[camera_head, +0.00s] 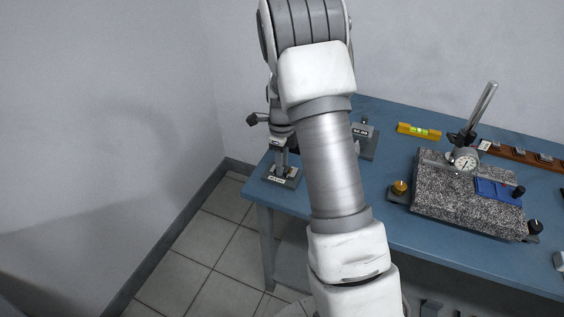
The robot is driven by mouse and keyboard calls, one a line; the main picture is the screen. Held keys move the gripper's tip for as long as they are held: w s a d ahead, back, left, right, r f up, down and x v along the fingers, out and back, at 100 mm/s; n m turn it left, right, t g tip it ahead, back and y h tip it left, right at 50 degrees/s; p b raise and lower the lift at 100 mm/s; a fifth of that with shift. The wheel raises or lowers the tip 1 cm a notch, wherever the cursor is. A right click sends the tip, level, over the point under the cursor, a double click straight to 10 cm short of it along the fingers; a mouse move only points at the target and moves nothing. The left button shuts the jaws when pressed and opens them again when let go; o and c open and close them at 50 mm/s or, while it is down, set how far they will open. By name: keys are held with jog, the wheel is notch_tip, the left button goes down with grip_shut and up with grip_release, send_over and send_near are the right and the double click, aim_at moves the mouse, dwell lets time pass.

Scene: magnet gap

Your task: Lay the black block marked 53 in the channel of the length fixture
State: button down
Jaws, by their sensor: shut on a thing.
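My arm rises through the middle of the head view and hides part of the blue bench behind it. My gripper does not show clearly; it seems hidden behind my forearm. I cannot make out the black block marked 53. A grey stand with a labelled base (284,178) and a dark knob stands at the bench's left end. Another grey labelled piece (367,141) sits just right of my arm, partly hidden. I cannot tell which of these, if either, is the length fixture, and no channel shows.
A speckled granite plate (450,205) on the blue bench (375,205) carries a dial gauge (466,160) on a post and a blue piece (494,190). A yellow level (419,131) and a brown rack (520,154) lie behind. The wall stands close behind the bench.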

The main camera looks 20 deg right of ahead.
jog(key=shift+f, duration=0.15)
dwell(0.8)
jog(key=c, duration=0.5)
grip_release()
jog(key=shift+c, duration=0.3)
jog(key=c, duration=0.5)
jog(key=shift+r+p, duration=1.7)
jog(key=shift+r, duration=0.6)
jog(key=shift+o, duration=0.3)
